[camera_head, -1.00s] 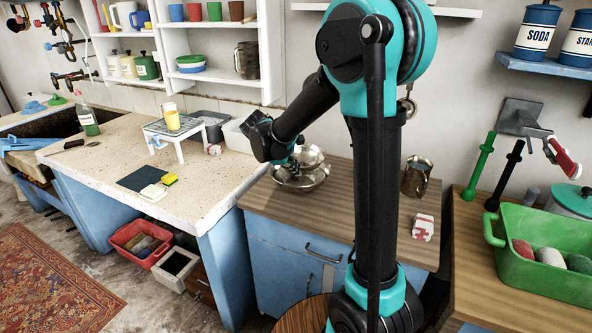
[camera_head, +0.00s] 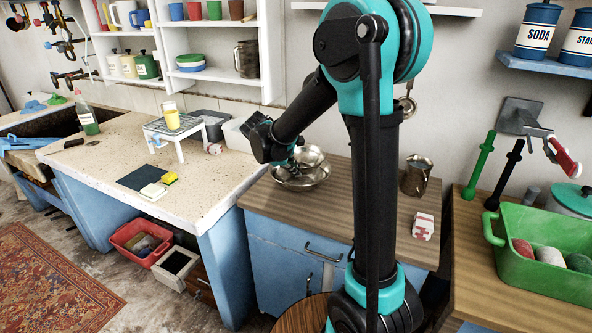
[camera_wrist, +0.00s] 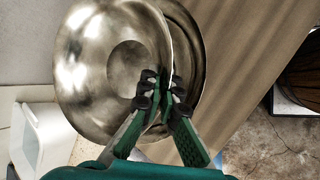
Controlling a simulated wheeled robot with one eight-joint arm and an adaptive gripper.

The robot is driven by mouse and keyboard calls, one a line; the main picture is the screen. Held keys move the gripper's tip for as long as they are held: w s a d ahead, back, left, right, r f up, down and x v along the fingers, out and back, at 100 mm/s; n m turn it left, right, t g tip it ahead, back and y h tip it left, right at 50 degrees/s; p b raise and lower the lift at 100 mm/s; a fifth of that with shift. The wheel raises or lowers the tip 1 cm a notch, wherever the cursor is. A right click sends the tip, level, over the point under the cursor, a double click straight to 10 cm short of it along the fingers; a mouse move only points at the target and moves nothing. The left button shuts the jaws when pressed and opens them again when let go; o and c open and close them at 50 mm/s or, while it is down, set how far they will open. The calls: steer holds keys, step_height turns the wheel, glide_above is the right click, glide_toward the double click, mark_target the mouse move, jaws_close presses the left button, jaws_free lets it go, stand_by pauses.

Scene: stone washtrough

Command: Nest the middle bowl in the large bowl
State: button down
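The middle bowl (camera_head: 312,159), shiny metal, is within or just over the large bowl (camera_head: 309,185) on the wooden counter. In the wrist view the middle bowl (camera_wrist: 90,60) fills the left and covers most of the large bowl (camera_wrist: 190,40), whose rim shows at the right. The two look off-centre, and I cannot tell whether their bottoms touch. My gripper (camera_wrist: 164,88) has its fingers on either side of the middle bowl's right rim and looks shut on it. In the head view my gripper (camera_head: 292,163) is partly hidden at the bowls' left.
A metal pitcher (camera_head: 416,176) and a red-and-white box (camera_head: 423,226) stand on the wooden counter (camera_head: 330,220), right of my arm. A white tub (camera_head: 238,134) is left of the bowls, also in the wrist view (camera_wrist: 42,130). The counter's front strip is clear.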

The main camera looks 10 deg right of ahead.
mark_target(296, 191)
steer(key=shift+f, duration=0.6)
steer(key=shift+f, duration=0.35)
steer(key=shift+f, duration=1.2)
steer(key=shift+f, duration=0.35)
steer(key=shift+f, duration=0.1)
steer(key=c, duration=1.6)
jaws_free()
steer(key=shift+c, duration=0.2)
steer(key=shift+o, duration=0.4)
